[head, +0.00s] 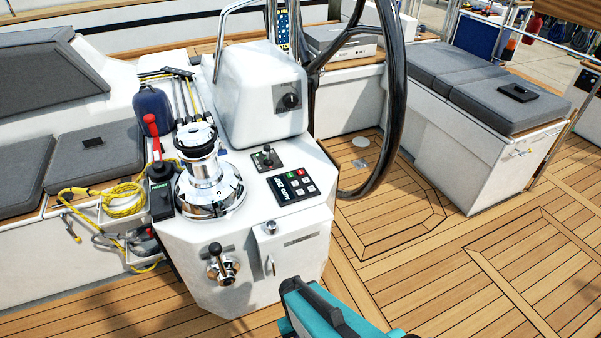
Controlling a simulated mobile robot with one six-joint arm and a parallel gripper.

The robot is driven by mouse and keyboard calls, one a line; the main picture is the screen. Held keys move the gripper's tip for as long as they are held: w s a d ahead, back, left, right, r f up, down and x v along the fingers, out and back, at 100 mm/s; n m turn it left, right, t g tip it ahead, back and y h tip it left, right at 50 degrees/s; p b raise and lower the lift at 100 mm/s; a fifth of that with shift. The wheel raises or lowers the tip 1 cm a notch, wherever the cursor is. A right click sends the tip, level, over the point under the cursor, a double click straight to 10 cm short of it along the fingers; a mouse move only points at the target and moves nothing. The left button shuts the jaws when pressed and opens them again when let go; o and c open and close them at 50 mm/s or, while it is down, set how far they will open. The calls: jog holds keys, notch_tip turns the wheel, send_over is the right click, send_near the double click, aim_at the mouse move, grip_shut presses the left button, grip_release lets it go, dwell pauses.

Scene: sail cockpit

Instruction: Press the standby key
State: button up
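A black keypad (293,187) sits on the sloping top of the white helm console (240,245). It has a small display (282,195) on its left, a green key (291,175) and a red key (300,172) along its top edge, and several pale keys at its right. The key labels are too small to read, so I cannot tell which one is the standby key. Part of my teal and black arm shows at the bottom centre, in front of the console and apart from the keypad. My gripper cannot be made out in the head view.
A chrome winch (207,180) and a red-handled lever (152,135) stand left of the keypad. A small joystick (267,158) is just behind it. The black steering wheel (395,100) rises behind at right. Yellow rope (115,200) lies at left. Teak deck (480,260) is open at right.

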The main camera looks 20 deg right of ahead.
grip_shut()
dwell(1.4)
